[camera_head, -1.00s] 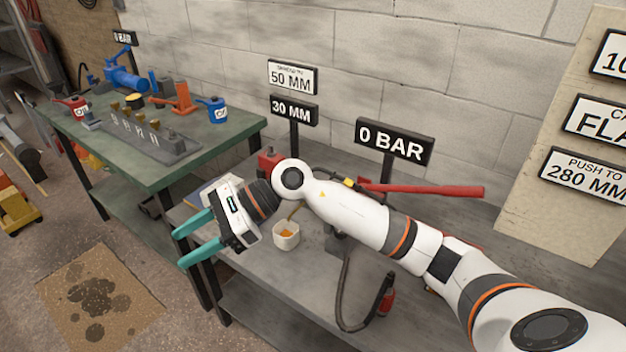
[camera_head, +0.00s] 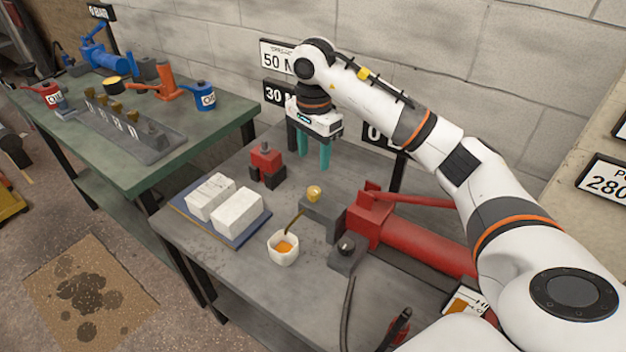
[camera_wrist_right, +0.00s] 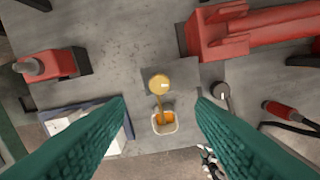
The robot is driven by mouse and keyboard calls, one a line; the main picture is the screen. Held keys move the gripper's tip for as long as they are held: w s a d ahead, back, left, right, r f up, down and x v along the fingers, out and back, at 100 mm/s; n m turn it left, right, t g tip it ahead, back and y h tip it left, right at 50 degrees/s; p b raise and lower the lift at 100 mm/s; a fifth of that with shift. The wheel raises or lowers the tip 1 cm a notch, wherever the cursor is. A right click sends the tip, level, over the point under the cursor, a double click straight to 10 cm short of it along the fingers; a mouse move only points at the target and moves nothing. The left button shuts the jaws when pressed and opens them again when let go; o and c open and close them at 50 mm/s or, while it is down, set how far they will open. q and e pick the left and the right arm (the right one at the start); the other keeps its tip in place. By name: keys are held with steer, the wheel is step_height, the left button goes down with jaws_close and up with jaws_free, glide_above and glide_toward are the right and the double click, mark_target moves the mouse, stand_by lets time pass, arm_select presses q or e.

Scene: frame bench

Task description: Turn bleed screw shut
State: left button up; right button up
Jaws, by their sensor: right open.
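The bleed screw looks to be the round brass knob (camera_head: 314,193) on a small grey block (camera_head: 322,215) at the end of the red cylinder. It shows from above in the right wrist view (camera_wrist_right: 159,84), with a thin tube running from it to a white cup (camera_head: 283,248) of orange fluid. My right gripper (camera_head: 311,160) points down above the bench, behind the knob in the head view. Its teal fingers are open and empty, apart from the knob. In the wrist view the knob lies between and ahead of the fingertips (camera_wrist_right: 160,108). My left gripper is not in view.
A red pump body (camera_head: 400,240) with a lever lies right of the knob. A red and black block (camera_head: 266,165) and a blue tray (camera_head: 240,236) with two white blocks are left. Signs (camera_head: 278,93) stand behind.

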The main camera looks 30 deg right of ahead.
mark_target(314, 190)
step_height(314, 190, down, 2)
steer(key=shift+s+f, duration=0.1)
steer(key=shift+s, duration=0.05)
step_height(314, 190, down, 4)
steer(key=shift+d+r+p, duration=0.1)
steer(key=shift+p, duration=0.2)
steer(key=f, duration=0.3)
steer(key=shift+w+f, duration=0.1)
steer(key=shift+w, duration=0.1)
steer(key=shift+f, duration=0.5)
steer(key=c, duration=1)
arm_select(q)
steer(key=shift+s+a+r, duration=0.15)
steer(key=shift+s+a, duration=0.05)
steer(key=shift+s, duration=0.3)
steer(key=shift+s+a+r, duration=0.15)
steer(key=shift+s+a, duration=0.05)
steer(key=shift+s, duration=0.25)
arm_select(e)
steer(key=shift+o, duration=0.2)
